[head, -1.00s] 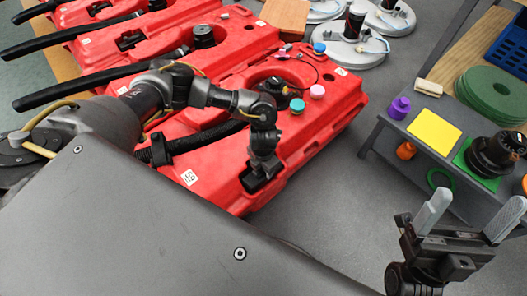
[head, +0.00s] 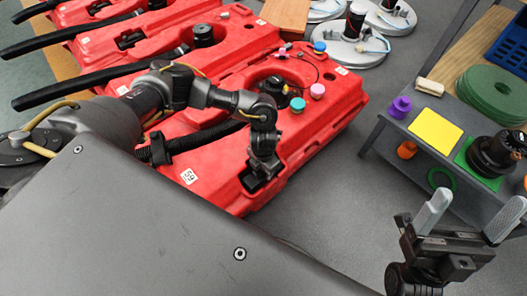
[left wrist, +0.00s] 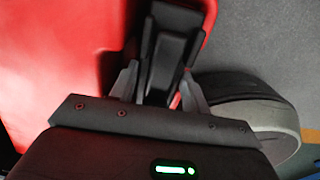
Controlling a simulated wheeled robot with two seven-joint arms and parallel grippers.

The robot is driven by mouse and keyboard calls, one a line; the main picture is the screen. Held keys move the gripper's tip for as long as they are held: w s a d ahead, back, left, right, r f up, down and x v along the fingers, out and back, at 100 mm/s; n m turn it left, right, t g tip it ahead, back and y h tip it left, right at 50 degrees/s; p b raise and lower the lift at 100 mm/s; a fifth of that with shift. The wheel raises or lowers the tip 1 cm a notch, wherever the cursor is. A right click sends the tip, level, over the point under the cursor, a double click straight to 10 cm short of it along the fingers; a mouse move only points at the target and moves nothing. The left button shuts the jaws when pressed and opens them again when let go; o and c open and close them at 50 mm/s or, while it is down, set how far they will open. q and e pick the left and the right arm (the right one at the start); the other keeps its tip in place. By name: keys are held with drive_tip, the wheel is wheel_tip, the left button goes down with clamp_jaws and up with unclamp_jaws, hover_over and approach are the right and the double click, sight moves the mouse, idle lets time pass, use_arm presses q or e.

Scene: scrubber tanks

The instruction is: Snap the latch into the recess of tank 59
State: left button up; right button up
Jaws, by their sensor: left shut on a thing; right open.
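Tank 59 (head: 222,187) is the nearest red tank in the head view, with a white "59" label (head: 189,176) on its near side. Its recess (head: 254,184) is a dark opening at the near right end of the top. My left gripper (head: 262,168) points down at this recess. In the left wrist view, the left gripper's fingers (left wrist: 158,90) are shut on a black latch (left wrist: 168,68), against the red tank wall. I cannot tell whether the latch is seated in the recess. My right gripper (head: 478,226) is open and empty at the lower right.
A black ribbed hose (head: 195,142) lies along tank 59. More red tanks (head: 135,58) stand behind it. Grey floor (head: 335,195) between tank and bench is clear.

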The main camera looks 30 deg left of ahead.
use_arm(q)
drive_tip(key=shift+f, duration=0.15)
drive_tip(key=shift+c, duration=0.5)
drive_tip(key=o, duration=1.3)
drive_tip(key=shift+c, duration=0.2)
drive_tip(key=shift+o, duration=0.5)
drive_tip(key=o, duration=0.3)
drive_tip(key=shift+a, duration=0.1)
drive_tip(key=shift+a, duration=0.15)
drive_tip(key=shift+c, duration=0.7)
